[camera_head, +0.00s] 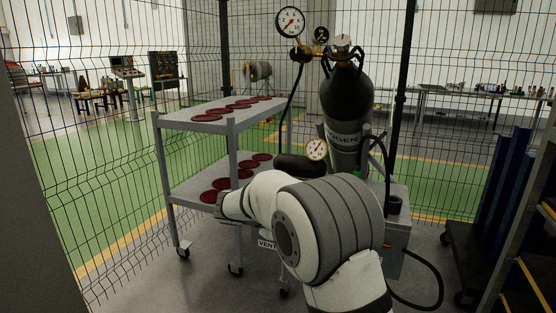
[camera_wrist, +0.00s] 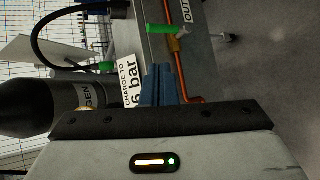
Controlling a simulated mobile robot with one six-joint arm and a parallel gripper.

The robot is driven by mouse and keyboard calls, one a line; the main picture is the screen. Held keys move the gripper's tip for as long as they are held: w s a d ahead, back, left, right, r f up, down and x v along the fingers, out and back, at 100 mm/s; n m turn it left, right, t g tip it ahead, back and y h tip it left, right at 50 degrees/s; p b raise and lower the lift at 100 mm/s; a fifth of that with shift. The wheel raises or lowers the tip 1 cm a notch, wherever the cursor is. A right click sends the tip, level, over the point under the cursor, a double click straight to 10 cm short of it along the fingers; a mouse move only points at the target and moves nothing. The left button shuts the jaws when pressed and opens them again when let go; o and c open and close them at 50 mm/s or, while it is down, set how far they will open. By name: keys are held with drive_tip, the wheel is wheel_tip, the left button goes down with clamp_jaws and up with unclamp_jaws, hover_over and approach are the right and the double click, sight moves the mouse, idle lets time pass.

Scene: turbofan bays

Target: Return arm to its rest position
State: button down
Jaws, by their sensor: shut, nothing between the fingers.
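My gripper (camera_wrist: 161,76) shows in the wrist view with its blue fingers together and nothing between them. It appears in front of a grey panel (camera_wrist: 205,52), close to a white label reading "CHARGE TO 6 bar" (camera_wrist: 128,85); I cannot tell whether it touches the panel. In the head view my white and grey arm is bent across the lower middle, in front of the grey box (camera_head: 397,230) and part of the cart (camera_head: 232,150). The gripper is not visible there.
A green-handled valve (camera_wrist: 165,30) and orange pipe (camera_wrist: 190,70) are near the fingers. A dark gas cylinder (camera_head: 347,105) with gauges stands behind my arm. Dark red discs (camera_head: 206,118) lie on the cart's shelves. A black hose (camera_head: 425,295) loops at lower right. Wire fencing surrounds the bay.

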drive_tip(key=s+d+r+m+g+y+p, duration=0.2)
drive_tip(key=s+d+r+p, duration=0.2)
drive_tip(key=s+d+r, duration=0.3)
drive_tip(key=s+d+r+m+y+p, duration=0.1)
drive_tip(key=s+r+m+y+p, duration=0.1)
drive_tip(key=s+p, duration=0.3)
drive_tip(key=s+d+r+m+y+p, duration=0.1)
drive_tip(key=s+r+y+p, duration=0.3)
drive_tip(key=s, duration=0.8)
drive_tip(key=s+d+r+m+g+y+p, duration=0.1)
drive_tip(key=s+r+m+y+p, duration=0.2)
drive_tip(key=s+p, duration=0.3)
drive_tip(key=s+r, duration=0.1)
drive_tip(key=s, duration=0.2)
drive_tip(key=shift+s, duration=0.15)
drive_tip(key=shift+r, duration=0.1)
